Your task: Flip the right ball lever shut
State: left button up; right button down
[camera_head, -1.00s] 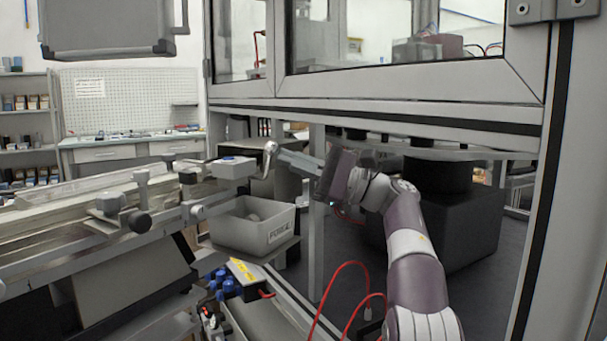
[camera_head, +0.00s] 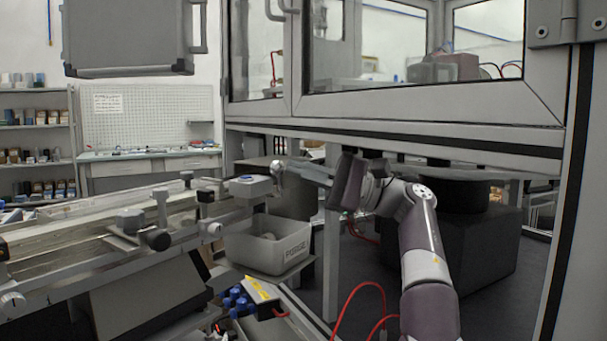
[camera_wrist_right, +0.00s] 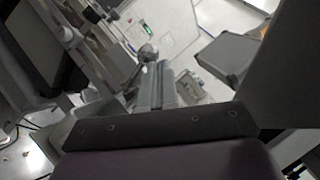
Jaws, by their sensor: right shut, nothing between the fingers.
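The right ball lever (camera_head: 278,169) is a short metal arm with a round ball end. It stands roughly upright at the right end of the rail machine, beside a pale block with a blue top (camera_head: 248,186). My right gripper (camera_head: 291,162) reaches in from the right with its fingers shut and empty. Its fingertips are right at the ball; I cannot tell whether they touch it. In the right wrist view the ball (camera_wrist_right: 148,52) shows just beyond the tips of the shut fingers (camera_wrist_right: 158,72). My left gripper is not in view.
Blue knobs with a yellow label (camera_head: 240,297) and red hoses (camera_head: 358,292) are lower down. The cabinet's frame beam (camera_head: 400,139) runs above my right arm. A rail with clamps (camera_head: 100,240) extends left.

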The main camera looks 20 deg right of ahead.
dwell(0.5)
jog(key=v, duration=0.7)
jog(key=shift+s+d, duration=0.15)
jog(key=shift+d, duration=0.05)
jog(key=shift+f, duration=0.15)
